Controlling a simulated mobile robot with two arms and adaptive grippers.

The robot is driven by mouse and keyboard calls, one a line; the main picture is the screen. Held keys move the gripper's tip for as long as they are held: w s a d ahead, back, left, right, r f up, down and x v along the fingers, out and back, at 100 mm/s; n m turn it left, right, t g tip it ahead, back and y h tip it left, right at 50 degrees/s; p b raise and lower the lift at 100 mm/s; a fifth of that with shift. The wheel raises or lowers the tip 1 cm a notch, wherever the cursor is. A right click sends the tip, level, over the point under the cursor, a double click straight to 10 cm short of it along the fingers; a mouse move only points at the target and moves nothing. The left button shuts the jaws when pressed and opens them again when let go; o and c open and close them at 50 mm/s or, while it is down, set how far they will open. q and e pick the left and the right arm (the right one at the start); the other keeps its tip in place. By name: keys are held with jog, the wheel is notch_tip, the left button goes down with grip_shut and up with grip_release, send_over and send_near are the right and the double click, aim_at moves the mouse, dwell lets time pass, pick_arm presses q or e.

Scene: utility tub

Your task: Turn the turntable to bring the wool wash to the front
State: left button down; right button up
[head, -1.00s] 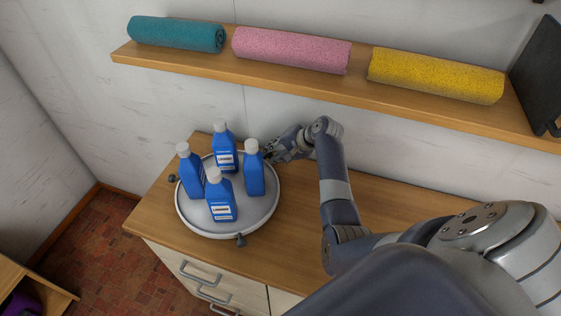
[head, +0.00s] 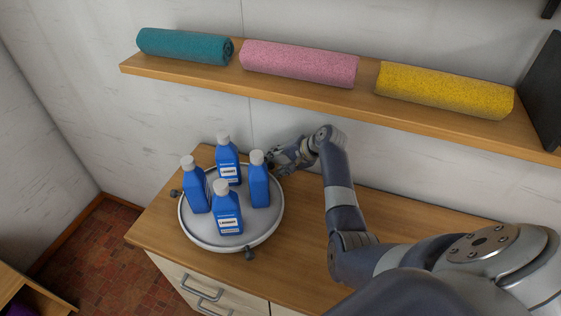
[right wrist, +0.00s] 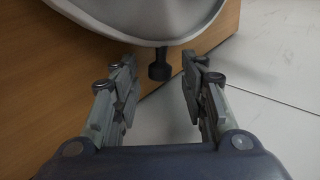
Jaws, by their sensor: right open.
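The round white turntable (head: 268,236) stands on the wooden counter and carries several upright blue bottles with pale caps. The front bottle (head: 228,212) and the back bottle (head: 228,165) show white labels, too small to read. The left bottle (head: 195,188) and right bottle (head: 259,184) show little or no label. I cannot tell which is the wool wash. Dark knobs stick out from the rim, one at the front (head: 250,254) and one at the left (head: 175,193). My right gripper (head: 279,164) is open at the back-right rim. In the right wrist view, another knob (right wrist: 160,66) lies between its fingertips, apparently untouched.
A wooden shelf (head: 300,93) above the counter holds teal (head: 184,46), pink (head: 298,64) and yellow (head: 443,90) rolled towels. The white wall is close behind my right gripper. The counter (head: 300,245) right of the turntable is clear beneath my arm.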

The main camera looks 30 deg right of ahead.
jog(key=v, duration=1.2)
jog(key=shift+f, duration=0.1)
